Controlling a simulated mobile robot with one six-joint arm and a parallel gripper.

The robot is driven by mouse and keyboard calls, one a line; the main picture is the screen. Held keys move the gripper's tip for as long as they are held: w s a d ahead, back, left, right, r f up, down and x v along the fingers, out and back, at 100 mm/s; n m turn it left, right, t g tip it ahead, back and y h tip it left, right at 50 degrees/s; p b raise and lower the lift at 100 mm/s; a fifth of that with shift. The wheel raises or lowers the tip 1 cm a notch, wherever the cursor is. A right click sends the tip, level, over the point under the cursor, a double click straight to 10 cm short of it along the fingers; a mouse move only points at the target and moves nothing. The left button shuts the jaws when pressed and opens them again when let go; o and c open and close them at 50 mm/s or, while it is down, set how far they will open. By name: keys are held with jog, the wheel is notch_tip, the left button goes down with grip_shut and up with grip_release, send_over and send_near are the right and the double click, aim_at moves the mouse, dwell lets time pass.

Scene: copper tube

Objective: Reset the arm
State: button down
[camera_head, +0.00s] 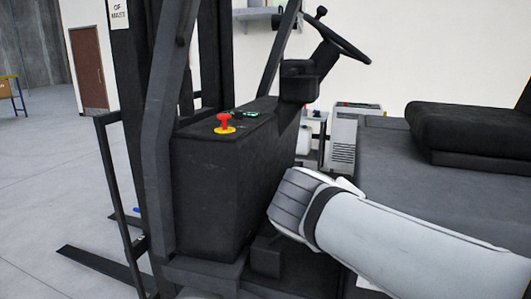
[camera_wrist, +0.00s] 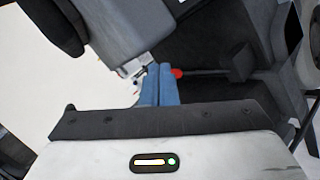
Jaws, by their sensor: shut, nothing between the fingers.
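My arm (camera_head: 400,235) reaches in from the lower right in the head view, its wrist end in front of the dark forklift body. The fingers do not show in that view. In the wrist view my gripper (camera_wrist: 161,70) has its two blue fingers pressed together, with nothing between them. A red knob (camera_wrist: 178,73) shows just right of the fingertips, at the end of a dark rod; I cannot tell whether the fingers touch it.
The forklift console (camera_head: 215,190) stands left of my arm, with a red stop button (camera_head: 224,118) on top. A steering wheel (camera_head: 343,42) rises above it. A black seat (camera_head: 470,130) is at right. Forks (camera_head: 105,268) reach out low at left; open floor lies beyond.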

jog(key=s+d+f+m+g+y+p, duration=0.1)
jog(key=s+f+m+g+y+p, duration=0.4)
jog(key=s+f, duration=0.5)
jog(key=shift+s+d+f+m+g+y+p, duration=0.25)
jog(key=shift+f+m+g+y+p, duration=0.15)
jog(key=shift+f+m+g+y, duration=0.35)
jog(key=shift+r, duration=0.1)
dwell(0.3)
